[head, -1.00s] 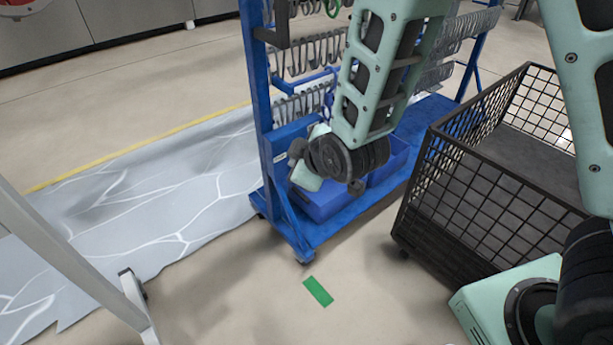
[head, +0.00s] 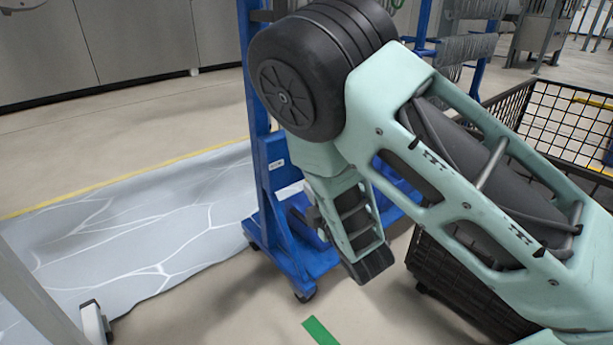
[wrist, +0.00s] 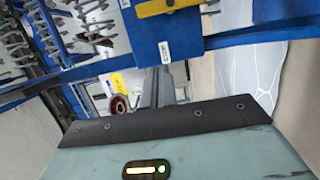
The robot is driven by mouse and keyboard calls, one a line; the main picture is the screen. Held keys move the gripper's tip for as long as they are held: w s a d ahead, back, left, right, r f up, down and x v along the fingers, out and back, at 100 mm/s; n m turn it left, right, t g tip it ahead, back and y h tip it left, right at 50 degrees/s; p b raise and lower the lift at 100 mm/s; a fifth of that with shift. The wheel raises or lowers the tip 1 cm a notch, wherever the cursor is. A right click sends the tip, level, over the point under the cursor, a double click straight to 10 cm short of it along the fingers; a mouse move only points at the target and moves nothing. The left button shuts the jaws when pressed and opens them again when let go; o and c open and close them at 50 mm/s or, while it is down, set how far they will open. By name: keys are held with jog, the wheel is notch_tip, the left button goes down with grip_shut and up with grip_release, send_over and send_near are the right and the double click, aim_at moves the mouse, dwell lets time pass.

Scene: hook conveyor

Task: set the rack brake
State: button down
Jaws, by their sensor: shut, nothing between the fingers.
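The rack is a blue wheeled frame (head: 270,200) at the middle of the head view, with grey hooks behind my arm. In the wrist view a blue plate (wrist: 190,40) of the rack fills the top middle. It bears a yellow lever-like piece (wrist: 158,7) at the top edge and a white label; whether this piece is the brake is not certain. My gripper (wrist: 160,82) shows its grey fingers together and empty, pointing at the rack just below the plate. Contact cannot be told. In the head view my arm hides much of the rack and the fingers are not clear.
A black wire-mesh cart (head: 465,290) stands close to the right of the rack, partly behind my arm. A grey sheet (head: 130,225) with white lines lies on the floor at left. A green floor mark (head: 320,331) is in front. Hooks (wrist: 95,12) hang at the wrist view's upper left.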

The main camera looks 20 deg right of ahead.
dwell(0.3)
jog(key=w+d+b, duration=0.1)
jog(key=w+b, duration=0.5)
jog(key=w, duration=0.5)
jog(key=shift+w+d, duration=0.3)
jog(key=shift+d, duration=0.1)
jog(key=shift+r, duration=0.15)
